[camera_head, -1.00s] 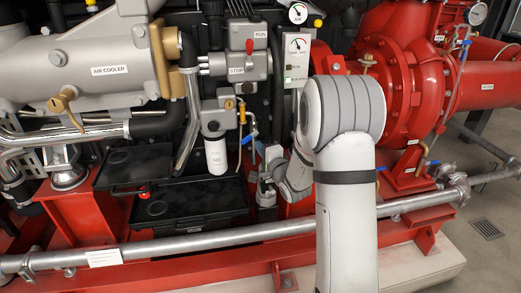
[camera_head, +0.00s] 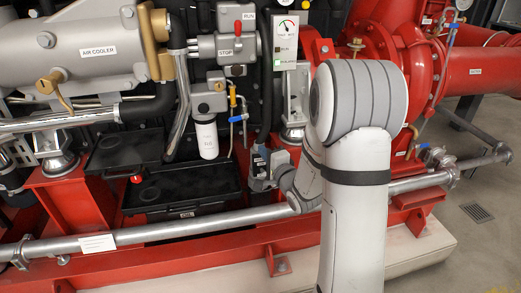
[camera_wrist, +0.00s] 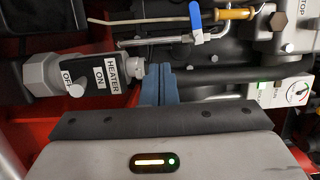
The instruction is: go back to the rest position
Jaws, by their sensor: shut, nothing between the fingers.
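My gripper (camera_wrist: 158,85) shows in the wrist view as two blue-grey fingers pressed together, with nothing between them. They are beside a grey heater switch (camera_wrist: 77,90) with OFF and ON labels, to its right. I cannot tell whether they touch it. In the head view my gripper (camera_head: 262,172) is low in front of the engine, right of the black tray, and small and partly hidden by my arm.
A blue-handled valve (camera_wrist: 196,20) and pipes lie close above the fingers in the wrist view. In the head view, a black tray (camera_head: 185,190), a white filter (camera_head: 206,138) and a long grey rail (camera_head: 170,232) are near my arm. Open floor (camera_head: 485,240) lies at right.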

